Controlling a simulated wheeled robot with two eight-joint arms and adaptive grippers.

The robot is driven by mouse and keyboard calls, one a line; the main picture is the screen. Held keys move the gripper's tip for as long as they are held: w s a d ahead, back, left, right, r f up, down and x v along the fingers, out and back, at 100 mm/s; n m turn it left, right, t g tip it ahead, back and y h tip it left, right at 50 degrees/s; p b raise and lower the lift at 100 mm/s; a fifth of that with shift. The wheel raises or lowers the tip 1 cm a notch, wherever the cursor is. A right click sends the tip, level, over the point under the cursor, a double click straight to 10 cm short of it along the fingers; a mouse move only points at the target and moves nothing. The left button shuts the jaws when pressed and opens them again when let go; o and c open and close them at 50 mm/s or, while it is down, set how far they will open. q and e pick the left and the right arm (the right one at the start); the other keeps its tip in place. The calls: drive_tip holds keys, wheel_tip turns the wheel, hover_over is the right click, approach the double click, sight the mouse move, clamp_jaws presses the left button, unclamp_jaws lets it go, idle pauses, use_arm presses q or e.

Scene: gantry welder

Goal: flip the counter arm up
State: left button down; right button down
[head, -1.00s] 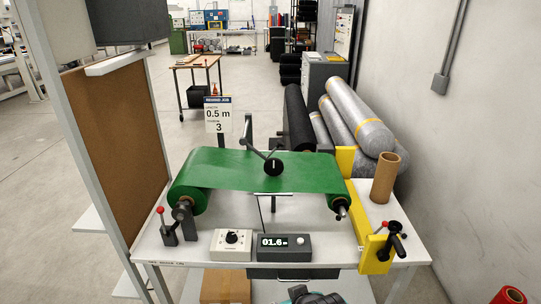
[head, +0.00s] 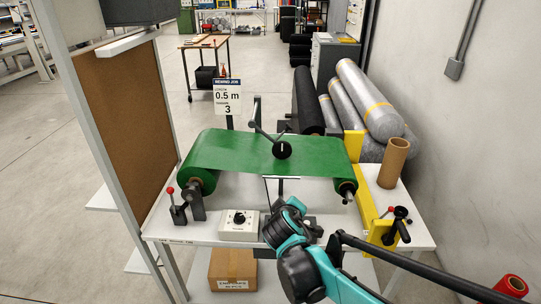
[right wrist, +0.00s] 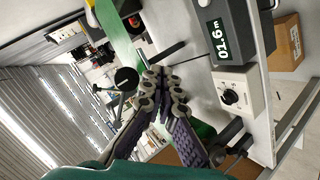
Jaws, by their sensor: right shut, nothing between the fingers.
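The counter arm (head: 264,133) is a grey lever with a black wheel (head: 282,149) at its end. The wheel rests on the green sheet (head: 225,152) stretched between two rollers. The wheel also shows in the right wrist view (right wrist: 127,80), left of my fingers. My right arm reaches in from the lower right in the head view, its wrist in front of the sheet's near edge. My right gripper (right wrist: 160,76) is shut and empty, apart from the wheel. Its fingertips are hard to make out in the head view. My left gripper is not in view.
The dial box (head: 239,224) stands at the table's front. The counter display (right wrist: 219,40) shows 01.6 m; my arm hides it in the head view. A red-knobbed lever (head: 175,204) is at left, a yellow bracket with crank (head: 384,230) and cardboard tube (head: 393,162) at right.

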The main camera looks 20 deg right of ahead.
drive_tip(key=w+a+n+t+h, duration=0.1)
drive_tip(key=w+n+t+h, duration=0.3)
drive_tip(key=w, duration=0.8)
drive_tip(key=n+t+y+p, duration=0.1)
drive_tip(key=n+t+y, duration=0.15)
drive_tip(key=n, duration=0.35)
approach(270, 164)
drive_tip(key=a+r, duration=0.3)
drive_tip(key=a, duration=0.1)
drive_tip(key=shift+w+d+r, duration=0.1)
drive_tip(key=shift+w+r, duration=0.1)
drive_tip(key=shift+w, duration=0.05)
drive_tip(key=w+d+b, duration=0.1)
drive_tip(key=w+d, duration=0.1)
drive_tip(key=w, duration=0.1)
drive_tip(key=w+d, duration=0.2)
drive_tip(key=w+d+b, duration=0.1)
drive_tip(key=w+d, duration=0.2)
drive_tip(key=shift+w+r+b, duration=0.3)
drive_tip(key=shift+w, duration=0.05)
drive_tip(key=shift+s+d+r, duration=0.1)
drive_tip(key=shift+d, duration=0.3)
drive_tip(key=shift+d+r, duration=0.1)
drive_tip(key=shift+d, duration=0.05)
